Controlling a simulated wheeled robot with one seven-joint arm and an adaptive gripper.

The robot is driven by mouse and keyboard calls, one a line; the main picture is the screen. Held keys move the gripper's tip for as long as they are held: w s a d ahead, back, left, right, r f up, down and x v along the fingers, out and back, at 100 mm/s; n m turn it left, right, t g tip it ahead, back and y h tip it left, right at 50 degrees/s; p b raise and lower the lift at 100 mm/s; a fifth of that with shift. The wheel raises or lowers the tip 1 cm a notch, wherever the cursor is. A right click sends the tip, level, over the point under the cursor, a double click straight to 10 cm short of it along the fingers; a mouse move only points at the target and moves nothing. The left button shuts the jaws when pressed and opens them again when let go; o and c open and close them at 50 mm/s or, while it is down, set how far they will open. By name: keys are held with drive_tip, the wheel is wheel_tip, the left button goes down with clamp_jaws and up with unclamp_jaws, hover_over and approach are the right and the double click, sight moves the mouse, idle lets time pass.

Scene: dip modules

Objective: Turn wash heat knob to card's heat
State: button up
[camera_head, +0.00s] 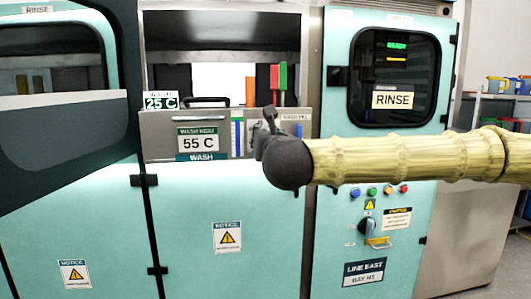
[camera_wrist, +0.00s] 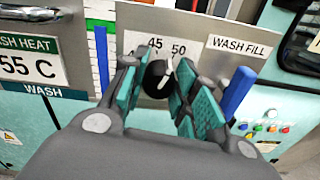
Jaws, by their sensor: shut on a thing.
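The wash heat card (camera_head: 198,142) reads 55 C and is fixed to the steel panel; it also shows at the left of the wrist view (camera_wrist: 28,66). The black heat knob (camera_wrist: 153,84) has a white pointer line slanting up and right, roughly toward the 50 side. The marks 45 and 50 are visible above it; other dial marks are hidden by my fingers. My gripper (camera_wrist: 158,70) is shut on the knob, one finger on each side. In the head view my gripper (camera_head: 268,138) is at the panel and covers the knob.
A green-and-white display (camera_head: 160,100) reads 25 C above the card. Blue upright strips flank the dial in the wrist view, the right one (camera_wrist: 238,92) close to my finger. A WASH FILL label (camera_wrist: 240,46) is to the right. The rinse module (camera_head: 393,90) stands to the right.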

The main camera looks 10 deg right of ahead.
drive_tip(key=m+b, duration=0.2)
drive_tip(key=b, duration=0.1)
drive_tip(key=m+b, duration=0.2)
drive_tip(key=b, duration=0.1)
drive_tip(key=f+m+b, duration=0.1)
drive_tip(key=m+b, duration=0.2)
drive_tip(key=shift+d, duration=0.1)
drive_tip(key=m+b, duration=0.2)
drive_tip(key=b, duration=0.1)
drive_tip(key=shift+r+m, duration=0.15)
drive_tip(key=shift+m, duration=0.15)
drive_tip(key=shift+r+m+b, duration=0.1)
drive_tip(key=shift+m+b, duration=0.3)
drive_tip(key=shift+b, duration=0.15)
drive_tip(key=shift+r, duration=0.1)
drive_tip(key=o, duration=1)
drive_tip(key=shift+s, duration=0.1)
drive_tip(key=s, duration=1.1)
drive_tip(key=shift+s+a, duration=0.4)
drive_tip(key=shift+a, duration=0.05)
